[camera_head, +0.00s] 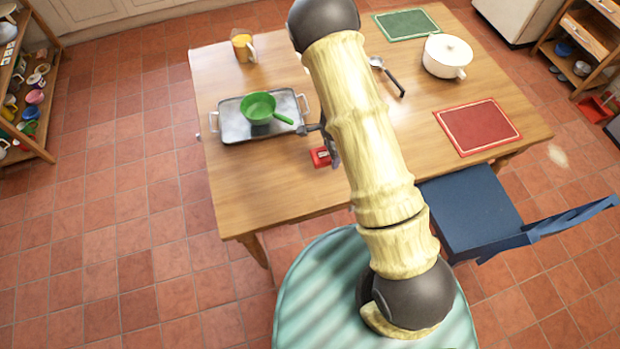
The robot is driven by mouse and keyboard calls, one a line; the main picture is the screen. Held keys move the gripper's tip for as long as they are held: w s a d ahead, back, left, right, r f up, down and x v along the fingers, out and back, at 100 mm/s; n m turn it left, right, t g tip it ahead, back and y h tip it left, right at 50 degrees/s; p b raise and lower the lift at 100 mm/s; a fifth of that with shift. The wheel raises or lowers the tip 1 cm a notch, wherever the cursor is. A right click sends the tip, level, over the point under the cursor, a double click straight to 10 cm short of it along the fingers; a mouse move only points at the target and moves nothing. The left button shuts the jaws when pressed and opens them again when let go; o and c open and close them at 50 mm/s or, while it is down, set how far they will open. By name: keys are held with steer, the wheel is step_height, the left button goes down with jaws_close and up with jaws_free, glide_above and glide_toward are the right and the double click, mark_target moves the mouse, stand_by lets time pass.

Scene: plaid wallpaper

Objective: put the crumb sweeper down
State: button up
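A small red block-like object with a pale mark, which looks like the crumb sweeper (321,157), is at the middle of the wooden table (240,185), just left of my arm. My gripper (331,148) shows only as dark grey parts beside my arm, right at the red object's upper right edge. My arm hides the rest of the gripper. I cannot tell whether its fingers close on the red object, or whether that object touches the table top.
Left of the gripper is a metal tray (235,128) with a green pan (258,107), its handle pointing toward the gripper. A mug (243,46), a ladle (388,76), a white pot (447,56), a green mat (406,24) and a red mat (477,126) are also on the table. A blue chair (470,212) stands at the front right.

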mark_target(314, 155)
steer(key=a+m, duration=0.1)
steer(key=m, duration=0.1)
steer(key=a+m, duration=0.1)
steer(key=m, duration=0.1)
steer(key=a+m, duration=0.1)
steer(key=m, duration=0.1)
steer(key=shift+s+a+f, duration=0.1)
steer(key=shift+s, duration=0.2)
steer(key=m, duration=0.1)
steer(key=a+m, duration=0.1)
steer(key=m, duration=0.1)
steer(key=a+m, duration=0.1)
steer(key=shift+s+m+b, duration=0.25)
steer(key=shift+m+b, duration=0.05)
steer(key=shift+m, duration=0.1)
steer(key=a+m, duration=0.1)
steer(key=m, duration=0.1)
steer(key=shift+s+a+m, duration=0.15)
steer(key=shift+m, duration=0.25)
steer(key=shift+f, duration=3.15)
steer(key=shift+f, duration=1.9)
steer(key=shift+f, duration=0.15)
